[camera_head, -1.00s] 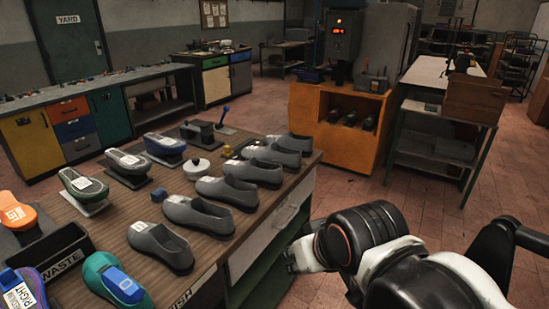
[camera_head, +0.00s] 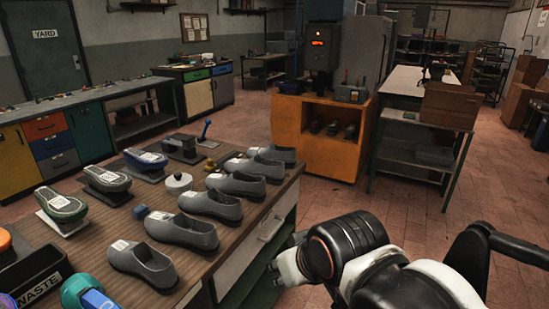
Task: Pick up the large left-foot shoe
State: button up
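Several grey shoes stand in a row along the right side of the wooden workbench (camera_head: 118,232). The nearest grey shoe (camera_head: 142,266) is at the front, with another grey shoe (camera_head: 183,232) and a third (camera_head: 211,205) behind it. More grey shoes, such as the farthest one (camera_head: 274,153), stand toward the far end. Small pale labels show on them but are too small to read, so I cannot tell which is the large left-foot shoe.
A waste bin (camera_head: 40,283) is at lower left. An orange cabinet (camera_head: 287,140) and a metal table (camera_head: 422,153) stand beyond.

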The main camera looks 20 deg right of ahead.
aim_at(164, 228)
jog(key=i+l+u, duration=0.15)
jog(key=l+u, duration=0.2)
jog(key=l, duration=0.4)
jog(key=i+l+u, duration=0.1)
jog(key=l+u, duration=0.3)
jog(key=l, duration=0.3)
